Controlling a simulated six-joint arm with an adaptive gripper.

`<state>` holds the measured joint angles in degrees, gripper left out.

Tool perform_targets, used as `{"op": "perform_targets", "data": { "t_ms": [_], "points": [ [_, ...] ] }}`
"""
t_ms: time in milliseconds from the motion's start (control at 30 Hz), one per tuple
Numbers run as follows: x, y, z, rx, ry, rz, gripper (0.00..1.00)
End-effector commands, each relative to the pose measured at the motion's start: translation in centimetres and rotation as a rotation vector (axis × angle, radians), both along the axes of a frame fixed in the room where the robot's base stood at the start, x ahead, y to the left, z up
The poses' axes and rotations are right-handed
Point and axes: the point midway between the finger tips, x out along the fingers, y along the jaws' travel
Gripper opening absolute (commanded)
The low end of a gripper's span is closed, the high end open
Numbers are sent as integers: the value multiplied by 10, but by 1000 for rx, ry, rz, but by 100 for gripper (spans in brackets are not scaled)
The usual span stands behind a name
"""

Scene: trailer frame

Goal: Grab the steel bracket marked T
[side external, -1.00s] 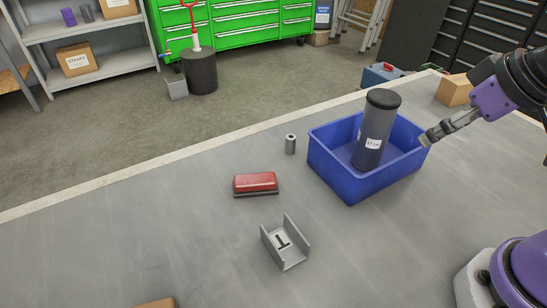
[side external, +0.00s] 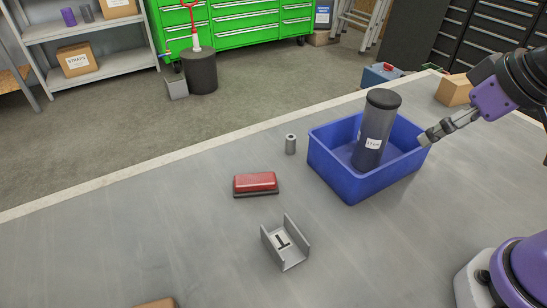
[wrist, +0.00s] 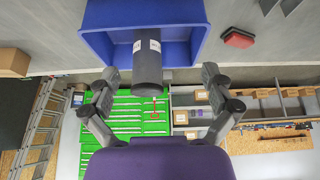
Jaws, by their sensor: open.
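The steel bracket marked T (side external: 284,244) is a grey U-shaped channel with a dark T on a white label. It lies on the grey table at the lower middle of the side view, its two walls standing up. My gripper (side external: 428,137) is at the right, near the right rim of the blue bin and well away from the bracket. In the wrist view my gripper (wrist: 164,82) has its two fingers spread wide apart with nothing held between them. A grey piece at the top right edge of the wrist view may be the bracket, cut off.
The blue bin (side external: 340,182) holds a tall dark cylinder (side external: 372,135) that leans above its rim. A cardboard box (side external: 455,91) stands at the right. Table around the bracket is clear.

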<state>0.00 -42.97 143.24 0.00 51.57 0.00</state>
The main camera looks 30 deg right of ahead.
Motion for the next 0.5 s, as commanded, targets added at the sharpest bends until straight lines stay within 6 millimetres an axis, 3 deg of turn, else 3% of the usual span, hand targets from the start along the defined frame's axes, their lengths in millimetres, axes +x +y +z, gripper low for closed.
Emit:
{"op": "perform_targets", "data": {
  "t_ms": [133,233,367,500],
  "points": [
    [4,5,1,-30,14,82,95],
    [14,19,4,-120,54,323,95],
    [35,55,4,-303,115,870,95],
    [54,107,-6,-499,146,1561,95]
  ]
}}
